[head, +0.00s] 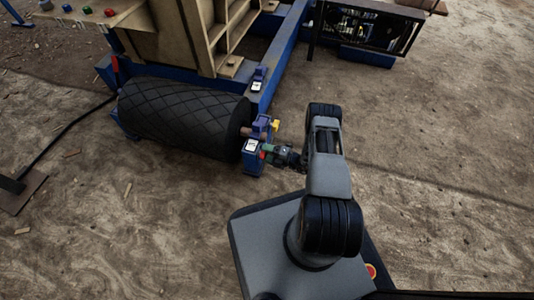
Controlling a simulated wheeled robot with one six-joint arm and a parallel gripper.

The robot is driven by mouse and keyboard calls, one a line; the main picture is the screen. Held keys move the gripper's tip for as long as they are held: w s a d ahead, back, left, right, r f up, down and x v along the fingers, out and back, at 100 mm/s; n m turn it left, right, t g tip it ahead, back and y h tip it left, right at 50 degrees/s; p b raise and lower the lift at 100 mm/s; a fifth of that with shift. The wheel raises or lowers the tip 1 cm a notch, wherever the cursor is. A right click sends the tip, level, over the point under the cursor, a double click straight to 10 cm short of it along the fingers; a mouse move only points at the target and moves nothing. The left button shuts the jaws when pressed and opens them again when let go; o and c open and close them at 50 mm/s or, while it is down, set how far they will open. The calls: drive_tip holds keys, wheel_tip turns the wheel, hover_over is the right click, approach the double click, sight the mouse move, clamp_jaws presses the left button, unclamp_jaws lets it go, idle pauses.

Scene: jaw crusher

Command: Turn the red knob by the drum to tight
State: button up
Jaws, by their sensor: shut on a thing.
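The black drum (185,117) with a diamond-pattern surface lies on its side at the left, in front of the blue frame. At its right end stands a small blue bracket (254,160) with a white label. A small piece of the red knob (263,154) shows on the bracket's right side. My gripper (269,153) reaches in from the right and is shut on the red knob. The fingers cover most of the knob, so its turn position cannot be told.
A yellow part (275,125) sits just behind the knob. The tan crusher body (185,35) and blue frame (283,55) stand behind the drum. A dark motor unit (370,28) is at top right. The ground at right is clear.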

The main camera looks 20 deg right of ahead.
drive_tip(key=shift+s+a+f, duration=0.1)
drive_tip(key=shift+s+a, duration=0.1)
drive_tip(key=o, duration=0.7)
drive_tip(key=shift+o, duration=1.1)
drive_tip(key=shift+w+d, duration=0.1)
drive_tip(key=shift+d, duration=0.05)
drive_tip(key=shift+d, duration=0.1)
drive_tip(key=p+v, duration=0.3)
drive_tip(key=v, duration=1)
drive_tip(key=shift+s+d, duration=0.25)
